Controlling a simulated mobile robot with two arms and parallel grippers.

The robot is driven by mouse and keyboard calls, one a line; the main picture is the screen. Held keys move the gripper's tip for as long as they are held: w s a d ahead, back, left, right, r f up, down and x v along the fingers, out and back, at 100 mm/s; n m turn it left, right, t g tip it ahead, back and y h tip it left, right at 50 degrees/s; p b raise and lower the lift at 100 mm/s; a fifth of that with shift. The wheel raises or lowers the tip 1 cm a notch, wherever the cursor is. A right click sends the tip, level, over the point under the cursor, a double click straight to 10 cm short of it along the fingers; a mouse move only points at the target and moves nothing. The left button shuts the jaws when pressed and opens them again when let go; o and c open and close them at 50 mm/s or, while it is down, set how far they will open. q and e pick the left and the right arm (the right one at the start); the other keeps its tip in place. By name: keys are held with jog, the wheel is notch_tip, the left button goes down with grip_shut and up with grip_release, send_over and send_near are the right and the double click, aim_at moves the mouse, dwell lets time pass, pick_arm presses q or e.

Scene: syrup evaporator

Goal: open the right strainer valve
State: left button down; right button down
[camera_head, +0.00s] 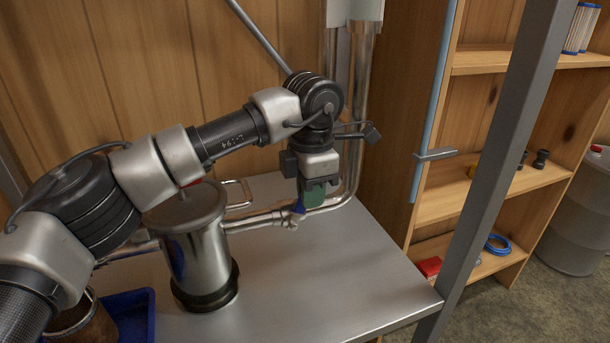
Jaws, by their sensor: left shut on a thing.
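My left arm comes in from the left and reaches over a metal strainer canister (190,240). My left gripper (308,203) points down at the pipe to the right of the canister. It is shut on the blue handle (299,207) of the right strainer valve (287,219). The gripper hides much of the handle, so its exact angle is hard to tell. The valve sits on a horizontal metal pipe (250,222) that joins a vertical pipe. My right gripper is not in view.
The canister stands on a steel table (350,270) whose right front area is clear. A blue tray (133,312) lies at the lower left. A grey post (500,170) rises at the table's right corner, before a wooden shelf (450,205).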

pick_arm(q)
jog(key=shift+w+d+f+g+y+p, duration=0.2)
jog(key=shift+d+y+p, duration=0.15)
jog(key=shift+y+p, duration=0.3)
jog(key=shift+w+d+f+g+y+p, duration=0.1)
jog(key=shift+d+f+g+y+p, duration=0.15)
jog(key=shift+y+p, duration=0.4)
jog(key=c, duration=1.2)
grip_release()
jog(key=shift+c, duration=0.2)
jog(key=shift+r, duration=0.15)
jog(key=p+v, duration=0.5)
jog(key=v, duration=0.3)
jog(key=shift+s+a, duration=0.2)
jog(key=shift+s, duration=0.05)
